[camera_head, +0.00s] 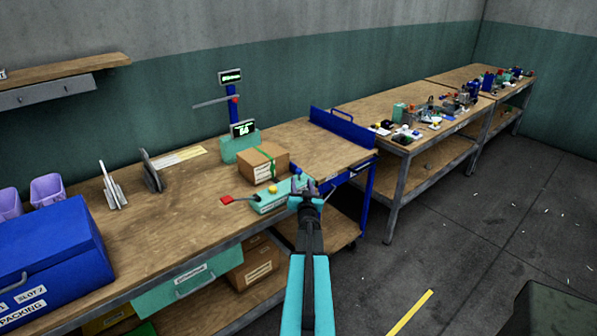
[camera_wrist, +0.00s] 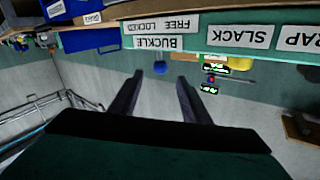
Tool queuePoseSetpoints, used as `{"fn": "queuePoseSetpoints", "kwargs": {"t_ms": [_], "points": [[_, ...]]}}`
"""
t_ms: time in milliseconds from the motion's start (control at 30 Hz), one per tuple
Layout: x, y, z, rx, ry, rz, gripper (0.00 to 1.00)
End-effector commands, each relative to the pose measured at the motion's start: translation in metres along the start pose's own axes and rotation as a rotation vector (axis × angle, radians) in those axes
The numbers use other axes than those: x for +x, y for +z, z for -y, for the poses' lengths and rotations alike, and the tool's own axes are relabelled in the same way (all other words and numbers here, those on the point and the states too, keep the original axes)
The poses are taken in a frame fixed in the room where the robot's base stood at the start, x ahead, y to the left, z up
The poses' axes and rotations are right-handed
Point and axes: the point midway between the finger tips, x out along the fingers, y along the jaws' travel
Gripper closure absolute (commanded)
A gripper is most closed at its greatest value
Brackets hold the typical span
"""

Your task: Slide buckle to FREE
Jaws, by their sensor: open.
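The buckle slider is a blue round knob (camera_wrist: 160,68) under an upside-down BUCKLE label (camera_wrist: 163,43) in the wrist view. A FREE LOCKED label (camera_wrist: 163,26) sits beside it. In the head view the blue knob (camera_head: 297,171) shows at the right end of the teal press unit (camera_head: 267,206). My gripper (camera_head: 305,186) is at that right end. In the wrist view the fingers of my gripper (camera_wrist: 160,78) are open and empty, with the knob seen between their tips. Whether the fingers surround it or stop short, I cannot tell. The slider's exact position is unclear.
A cardboard box (camera_head: 256,166) with a green strap stands behind the unit. A yellow knob (camera_head: 272,189) and a red pad (camera_head: 226,199) lie left of my gripper. SLACK (camera_wrist: 238,37) is labelled beside BUCKLE. A blue raised edge (camera_head: 344,127) bounds the bench's right end.

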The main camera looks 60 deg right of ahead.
Motion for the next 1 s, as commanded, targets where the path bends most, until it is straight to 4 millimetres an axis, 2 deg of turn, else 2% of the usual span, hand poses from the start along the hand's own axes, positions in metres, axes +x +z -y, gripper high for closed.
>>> {"fn": "queuePoseSetpoints", "kwargs": {"t_ms": [1000], "points": [[0.082,0.0,0.002,0.001,-0.002,0.0,0.57]]}}
